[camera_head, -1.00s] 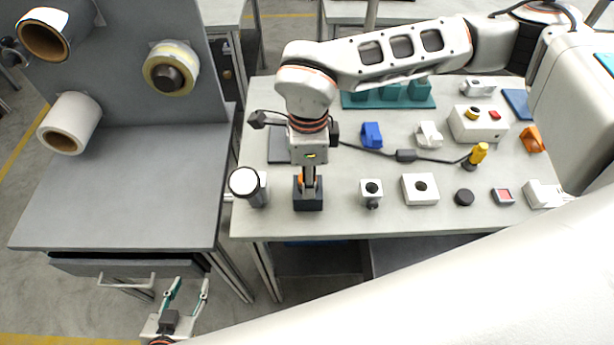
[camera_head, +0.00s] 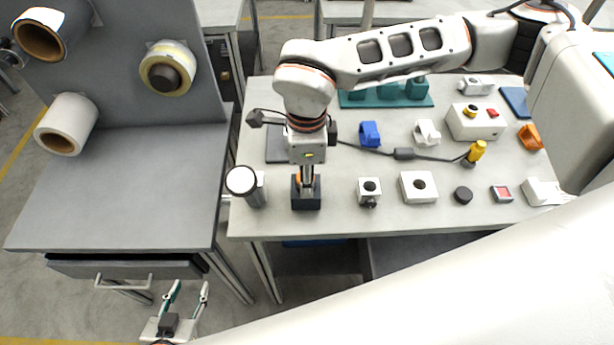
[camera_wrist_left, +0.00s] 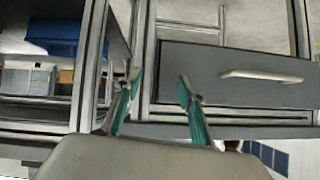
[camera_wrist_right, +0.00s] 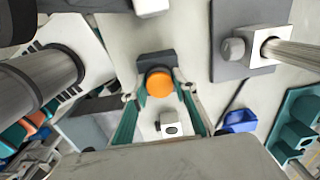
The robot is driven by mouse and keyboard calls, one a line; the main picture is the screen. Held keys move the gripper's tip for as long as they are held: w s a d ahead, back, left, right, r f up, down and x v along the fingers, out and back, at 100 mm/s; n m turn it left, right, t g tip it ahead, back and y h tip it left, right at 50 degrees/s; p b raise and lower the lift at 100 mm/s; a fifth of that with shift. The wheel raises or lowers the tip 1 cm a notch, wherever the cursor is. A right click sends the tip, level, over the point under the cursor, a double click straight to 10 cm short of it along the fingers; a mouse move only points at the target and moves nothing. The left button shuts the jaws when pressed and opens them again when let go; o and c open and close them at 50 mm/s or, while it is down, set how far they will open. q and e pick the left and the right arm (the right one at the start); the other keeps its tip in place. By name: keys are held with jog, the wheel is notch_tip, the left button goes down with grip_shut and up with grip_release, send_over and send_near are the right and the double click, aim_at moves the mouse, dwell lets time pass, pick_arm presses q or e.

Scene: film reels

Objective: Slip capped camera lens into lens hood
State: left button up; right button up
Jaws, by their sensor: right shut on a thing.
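My right gripper (camera_head: 307,182) points straight down at the front left of the light workbench. It is shut on an orange, round-ended piece (camera_wrist_right: 159,84), which looks like the capped lens. A dark, square-sided block (camera_head: 306,201), probably the lens hood, stands on the bench directly under the fingers. It also shows in the right wrist view (camera_wrist_right: 154,62). The orange piece is at or inside the block's top; how deep, I cannot tell. My left gripper (camera_head: 188,289) is open and empty, low in front of the grey drawer; its spread fingers also show in the left wrist view (camera_wrist_left: 158,88).
A white-topped cylinder (camera_head: 243,182) stands close left of the block. A small white block (camera_head: 369,191) and a white square piece with a dark hole (camera_head: 419,187) stand to the right. A cable (camera_head: 360,150) crosses behind. A grey side table (camera_head: 130,190) has bare room.

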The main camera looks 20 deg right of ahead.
pick_arm(q)
jog(key=shift+s+f, duration=0.1)
jog(key=shift+f, duration=0.25)
pick_arm(e)
jog(key=shift+s+f, duration=0.25)
jog(key=shift+f, duration=0.7)
jog(key=o, duration=0.9)
jog(key=shift+c, duration=0.2)
jog(key=shift+o, duration=1.3)
jog(key=shift+w+f, duration=0.1)
jog(key=shift+w, duration=0.2)
pick_arm(q)
jog(key=shift+w, duration=0.2)
pick_arm(e)
jog(key=shift+s, duration=0.1)
jog(key=shift+c, duration=0.4)
